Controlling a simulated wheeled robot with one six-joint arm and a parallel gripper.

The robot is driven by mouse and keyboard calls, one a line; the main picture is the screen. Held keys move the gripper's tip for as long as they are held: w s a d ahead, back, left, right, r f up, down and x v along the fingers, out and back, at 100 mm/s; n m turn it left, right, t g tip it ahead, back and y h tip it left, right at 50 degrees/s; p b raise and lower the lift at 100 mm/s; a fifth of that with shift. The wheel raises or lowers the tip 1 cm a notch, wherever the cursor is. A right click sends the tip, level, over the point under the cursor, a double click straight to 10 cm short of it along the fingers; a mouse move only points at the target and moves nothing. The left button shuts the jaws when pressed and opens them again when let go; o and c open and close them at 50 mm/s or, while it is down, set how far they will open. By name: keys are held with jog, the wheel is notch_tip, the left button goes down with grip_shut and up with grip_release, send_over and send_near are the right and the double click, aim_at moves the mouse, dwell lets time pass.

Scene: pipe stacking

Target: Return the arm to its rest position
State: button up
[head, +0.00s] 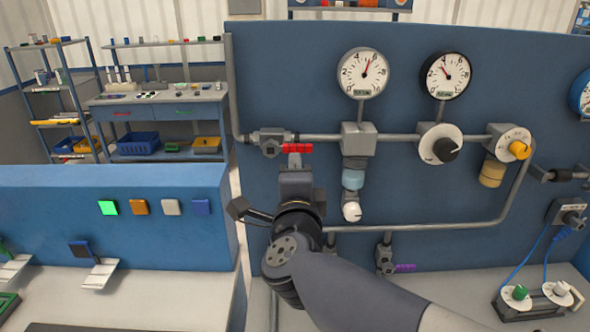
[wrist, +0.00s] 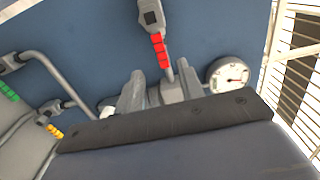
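My gripper (head: 296,170) is raised in front of the blue pipe panel (head: 270,90), just below a red valve handle (head: 297,148) in the head view. Its fingers are mostly hidden there by my wrist. In the wrist view my gripper (wrist: 160,82) shows two grey fingers standing apart with nothing held between them. The red handle (wrist: 160,50) lies beyond the fingertips and looks apart from them. My arm reaches in from the lower right of the head view.
Two gauges (head: 363,73) (head: 444,75), a black knob (head: 445,149) and a yellow knob (head: 519,150) are on the panel's pipework to the right. A purple handle (head: 404,268) is low down. A blue box (head: 140,215) with coloured buttons stands left.

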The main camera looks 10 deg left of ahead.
aim_at(295, 151)
dwell(0.3)
jog(key=p+x, duration=0.2)
jog(key=x, duration=0.9)
jog(key=shift+s, duration=0.1)
jog(key=b+v, duration=0.2)
jog(key=v, duration=0.8)
jog(key=p+x, duration=0.2)
jog(key=x, duration=0.7)
jog(key=shift+w+a, duration=0.1)
jog(key=shift+w, duration=0.2)
jog(key=shift+w+f+b, duration=0.2)
jog(key=shift+w+b, duration=0.05)
jog(key=shift+b, duration=0.05)
jog(key=shift+s+a+f+m+b, duration=0.1)
jog(key=shift+f+m+b, duration=0.15)
jog(key=shift+m, duration=0.35)
jog(key=shift+f+m+b, duration=0.1)
jog(key=shift+m+b, duration=0.2)
jog(key=shift+m, duration=0.3)
